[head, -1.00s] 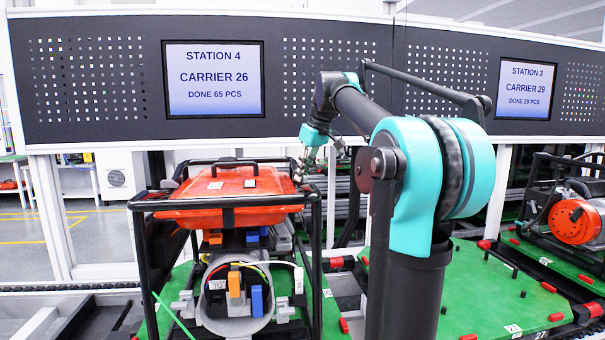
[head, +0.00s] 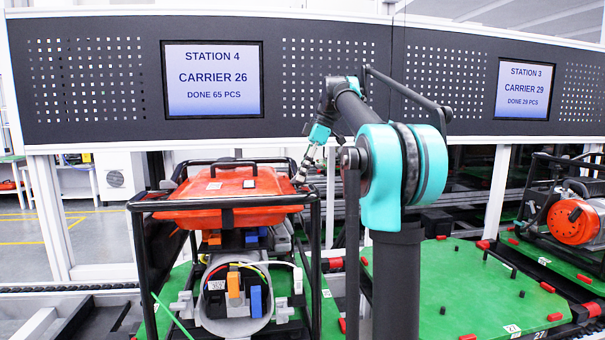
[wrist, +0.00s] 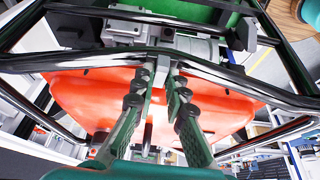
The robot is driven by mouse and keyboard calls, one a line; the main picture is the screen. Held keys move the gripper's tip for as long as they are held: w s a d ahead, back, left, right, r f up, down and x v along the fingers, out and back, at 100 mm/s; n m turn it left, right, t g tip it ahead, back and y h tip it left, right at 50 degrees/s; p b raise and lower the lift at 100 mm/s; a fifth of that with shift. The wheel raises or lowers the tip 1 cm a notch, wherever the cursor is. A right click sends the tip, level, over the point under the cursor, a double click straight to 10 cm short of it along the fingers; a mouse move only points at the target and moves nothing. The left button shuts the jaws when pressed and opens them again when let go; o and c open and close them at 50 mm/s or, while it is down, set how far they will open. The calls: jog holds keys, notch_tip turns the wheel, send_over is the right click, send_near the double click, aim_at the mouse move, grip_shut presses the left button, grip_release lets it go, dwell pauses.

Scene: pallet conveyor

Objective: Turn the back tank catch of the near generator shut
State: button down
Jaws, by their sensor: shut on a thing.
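The near generator has an orange-red tank (head: 225,187) inside a black tube frame (head: 316,240). The tank also fills the middle of the wrist view (wrist: 80,100). My gripper (head: 299,180) is at the tank's right rear corner, tilted down to the left. In the wrist view my gripper (wrist: 163,68) has its two dark ridged fingers drawn close together at the tips, beside a frame bar at the tank's edge. It is shut on a small part there, which I take as the back tank catch. The fingers mostly hide the catch, and its angle cannot be told.
Frame bars (wrist: 235,82) run close on both sides of my fingers. The generator stands on a green pallet (head: 180,285). Another generator (head: 575,222) stands far right. The green pallet (head: 470,290) between them looks mostly bare. A dark station panel (head: 330,85) spans the back.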

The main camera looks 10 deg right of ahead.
jog(key=shift+n, duration=0.6)
jog(key=c, duration=1.5)
grip_release()
jog(key=shift+c, duration=0.2)
jog(key=v, duration=1.2)
jog(key=shift+w, duration=0.25)
